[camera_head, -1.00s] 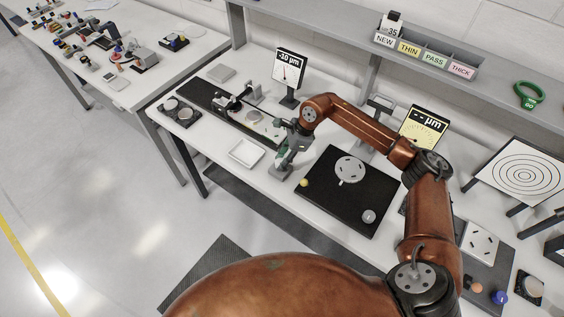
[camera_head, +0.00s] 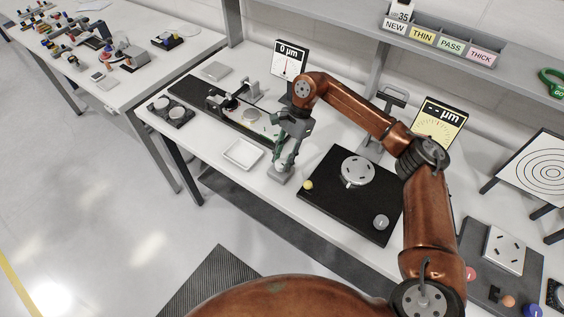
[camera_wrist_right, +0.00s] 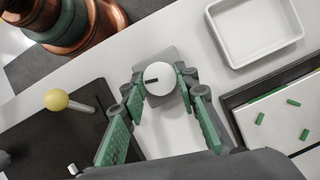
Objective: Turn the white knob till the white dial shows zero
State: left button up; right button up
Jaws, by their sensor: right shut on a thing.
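The white dial (camera_head: 291,62) stands on a post at the back of the bench. Its display reads "0 µm" and its red needle points about straight up. The white knob (camera_wrist_right: 160,77) sits on a small grey block (camera_head: 279,174), with a dark mark on its top. My right gripper (camera_head: 284,160) reaches down over it and is shut on the knob, one green finger on each side, as the right wrist view shows (camera_wrist_right: 161,82). In the head view the fingers mostly hide the knob. My left gripper is not in view.
A white tray (camera_head: 242,154) lies left of the knob block. A black plate (camera_head: 335,211) with a grey disc (camera_head: 358,170) and a yellow ball (camera_head: 308,185) lies to the right. A yellow dial (camera_head: 439,122) stands behind. A long dark fixture (camera_head: 190,90) lies at the left.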

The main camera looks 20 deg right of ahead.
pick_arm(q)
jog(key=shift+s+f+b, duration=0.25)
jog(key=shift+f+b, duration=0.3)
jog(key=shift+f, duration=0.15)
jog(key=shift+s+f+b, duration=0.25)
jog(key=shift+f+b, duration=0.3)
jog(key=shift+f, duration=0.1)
pick_arm(e)
jog(key=shift+w+r+n+g, duration=0.1)
jog(key=shift+w+n+g, duration=0.15)
jog(key=shift+n, duration=0.85)
jog(key=shift+s, duration=0.1)
jog(key=o, duration=1.1)
jog(key=shift+o, duration=0.2)
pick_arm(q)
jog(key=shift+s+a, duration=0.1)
pick_arm(e)
jog(key=shift+h, duration=0.3)
jog(key=v, duration=1.1)
jog(key=shift+w+d+r, duration=0.2)
jog(key=shift+w+r, duration=0.1)
